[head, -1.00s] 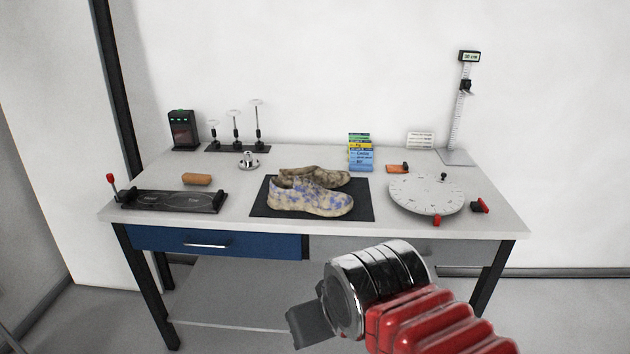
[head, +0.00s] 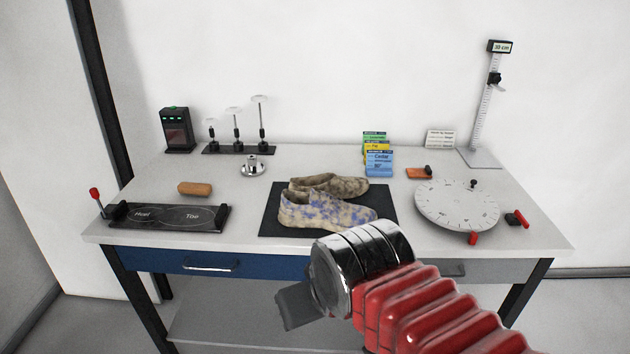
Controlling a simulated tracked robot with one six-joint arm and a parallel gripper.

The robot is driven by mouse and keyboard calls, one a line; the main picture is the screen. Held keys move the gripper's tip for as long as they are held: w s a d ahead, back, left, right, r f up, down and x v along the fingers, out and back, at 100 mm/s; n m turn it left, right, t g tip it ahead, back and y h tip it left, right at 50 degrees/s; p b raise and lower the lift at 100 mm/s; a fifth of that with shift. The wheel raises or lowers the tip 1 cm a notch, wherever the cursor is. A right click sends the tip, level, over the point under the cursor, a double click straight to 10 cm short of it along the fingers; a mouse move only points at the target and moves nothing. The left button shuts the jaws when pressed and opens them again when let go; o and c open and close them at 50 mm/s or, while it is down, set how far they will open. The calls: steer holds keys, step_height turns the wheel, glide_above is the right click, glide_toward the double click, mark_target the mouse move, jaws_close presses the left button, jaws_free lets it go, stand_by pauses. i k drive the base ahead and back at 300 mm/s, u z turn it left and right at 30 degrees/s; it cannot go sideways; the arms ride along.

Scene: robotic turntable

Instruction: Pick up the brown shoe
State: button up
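Two shoes sit on a black mat (head: 270,222) on the table. The rear shoe is mottled brown (head: 342,186), with its toe to the right; its lower part is partly hidden by the front shoe. The front shoe (head: 320,212) is beige with blue-violet patches, toe also to the right. My gripper (head: 297,306) shows as a dark grey piece at the end of my arm, in front of the table edge and below the shoes in the picture. It is apart from both shoes. Its fingers cannot be made out clearly.
A turntable (head: 455,205) with red-handled parts stands right of the mat. A black heel-toe tray (head: 165,217), a brown roll (head: 195,189) and a metal piece (head: 253,168) lie left. The table's front edge lies between my arm and the shoes.

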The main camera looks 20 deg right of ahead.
mark_target(341, 187)
steer(key=z, duration=0.05)
steer(key=i, duration=0.9)
